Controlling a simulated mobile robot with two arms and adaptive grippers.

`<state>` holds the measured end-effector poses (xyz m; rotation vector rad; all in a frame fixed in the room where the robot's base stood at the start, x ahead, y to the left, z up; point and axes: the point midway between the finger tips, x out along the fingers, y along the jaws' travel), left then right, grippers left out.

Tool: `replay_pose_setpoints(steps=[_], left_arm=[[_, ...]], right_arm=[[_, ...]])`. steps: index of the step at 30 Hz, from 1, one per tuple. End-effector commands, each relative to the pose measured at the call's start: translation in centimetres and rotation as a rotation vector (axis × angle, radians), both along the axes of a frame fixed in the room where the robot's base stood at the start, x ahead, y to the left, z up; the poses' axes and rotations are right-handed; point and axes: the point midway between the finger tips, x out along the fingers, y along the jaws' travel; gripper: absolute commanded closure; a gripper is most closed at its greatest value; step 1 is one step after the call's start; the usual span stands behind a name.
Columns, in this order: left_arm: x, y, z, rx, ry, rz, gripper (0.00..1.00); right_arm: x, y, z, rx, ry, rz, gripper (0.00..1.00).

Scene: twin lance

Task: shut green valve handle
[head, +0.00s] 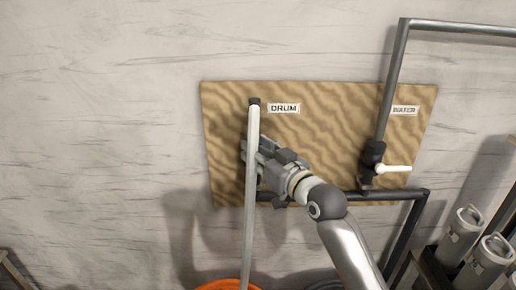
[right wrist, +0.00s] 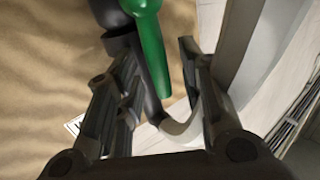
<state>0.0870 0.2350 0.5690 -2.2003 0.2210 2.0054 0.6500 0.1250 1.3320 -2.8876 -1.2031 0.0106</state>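The green valve handle (right wrist: 153,50) shows in the right wrist view, hanging down from the top between the two fingers of my right gripper (right wrist: 158,58). The fingers stand apart, with a visible space between the right finger and the handle; contact on the left side is unclear. In the head view my right gripper (head: 258,163) is at the board below the DRUM label (head: 284,108), behind a pale upright pole (head: 251,190). There the gripper and pole hide the green handle. My left gripper is not in view.
The pole stands close beside my right gripper. A valve with a white handle (head: 393,169) is on the dark pipe (head: 392,95) below the WATER label (head: 404,110). Grey cylinders (head: 484,262) stand at lower right; an orange rim (head: 222,285) shows at the bottom.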

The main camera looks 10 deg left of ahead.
Motion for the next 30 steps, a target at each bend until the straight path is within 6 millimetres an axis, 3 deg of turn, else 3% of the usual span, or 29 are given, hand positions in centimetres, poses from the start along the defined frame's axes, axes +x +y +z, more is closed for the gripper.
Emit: replay_pose_setpoints(steps=[6, 15, 30], left_arm=[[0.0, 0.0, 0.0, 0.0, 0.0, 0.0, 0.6], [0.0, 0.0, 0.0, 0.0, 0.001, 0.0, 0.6], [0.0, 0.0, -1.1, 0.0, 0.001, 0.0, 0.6]], right_arm=[[0.0, 0.0, 0.0, 0.0, 0.0, 0.0, 0.64], [0.0, 0.0, 0.0, 0.0, 0.0, 0.0, 1.0], [0.6, -0.4, -0.3, 0.025, 0.004, -0.002, 1.0]])
